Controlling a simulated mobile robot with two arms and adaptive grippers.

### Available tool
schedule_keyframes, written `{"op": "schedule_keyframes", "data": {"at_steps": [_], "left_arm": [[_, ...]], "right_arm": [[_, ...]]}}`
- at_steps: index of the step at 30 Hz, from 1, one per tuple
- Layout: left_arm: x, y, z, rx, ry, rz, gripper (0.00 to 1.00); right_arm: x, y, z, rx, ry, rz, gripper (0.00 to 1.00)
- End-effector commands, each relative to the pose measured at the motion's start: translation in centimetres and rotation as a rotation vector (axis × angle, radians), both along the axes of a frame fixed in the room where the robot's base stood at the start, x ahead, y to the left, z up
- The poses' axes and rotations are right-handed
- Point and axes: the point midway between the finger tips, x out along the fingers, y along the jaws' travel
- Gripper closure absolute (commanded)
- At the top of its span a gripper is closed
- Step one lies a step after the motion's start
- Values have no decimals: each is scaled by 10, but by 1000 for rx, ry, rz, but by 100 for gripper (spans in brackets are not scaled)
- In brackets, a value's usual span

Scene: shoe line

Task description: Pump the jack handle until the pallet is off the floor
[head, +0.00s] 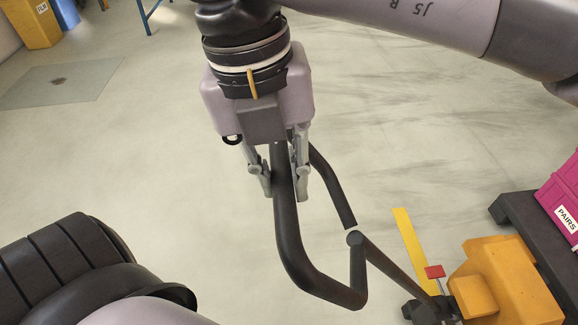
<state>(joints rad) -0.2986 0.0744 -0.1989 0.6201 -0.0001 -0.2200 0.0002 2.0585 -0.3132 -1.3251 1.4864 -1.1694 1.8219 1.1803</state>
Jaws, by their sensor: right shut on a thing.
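The jack handle (291,240) is a black bent loop in the middle of the head view. Its shaft runs down right to the orange pallet jack (515,272) at the lower right. My right gripper (283,190) comes down from the top and is shut on the left side of the loop. The black pallet (522,218) shows at the right edge, partly cut off. I cannot tell if there is a gap between it and the floor. My left gripper is outside the view.
A magenta crate (566,190) marked PAIRS sits on the pallet. A red pedal (435,271) is on the jack, near a yellow floor strip (408,238). A yellow box (38,22) and a blue box (66,14) stand far left. The floor between is clear.

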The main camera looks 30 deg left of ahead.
Motion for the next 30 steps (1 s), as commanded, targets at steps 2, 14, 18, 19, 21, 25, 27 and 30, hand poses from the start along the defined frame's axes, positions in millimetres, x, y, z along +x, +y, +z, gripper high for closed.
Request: {"op": "schedule_keyframes", "data": {"at_steps": [2,14,18,19,21,25,27,30], "left_arm": [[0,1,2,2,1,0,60],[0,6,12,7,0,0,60],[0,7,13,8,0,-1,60],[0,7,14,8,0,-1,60],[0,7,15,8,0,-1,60],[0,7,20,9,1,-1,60],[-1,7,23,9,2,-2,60],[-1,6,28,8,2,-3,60]], "right_arm": [[5,-5,8,7,1,-1,100],[46,-54,47,6,-3,-2,100],[51,-60,51,5,-3,-1,100],[52,-62,51,6,-4,-1,100],[57,-67,55,7,-3,-4,100],[72,-85,67,8,-3,-5,100],[80,-95,73,7,-3,-6,100],[92,-108,82,7,-5,-6,100]]}}
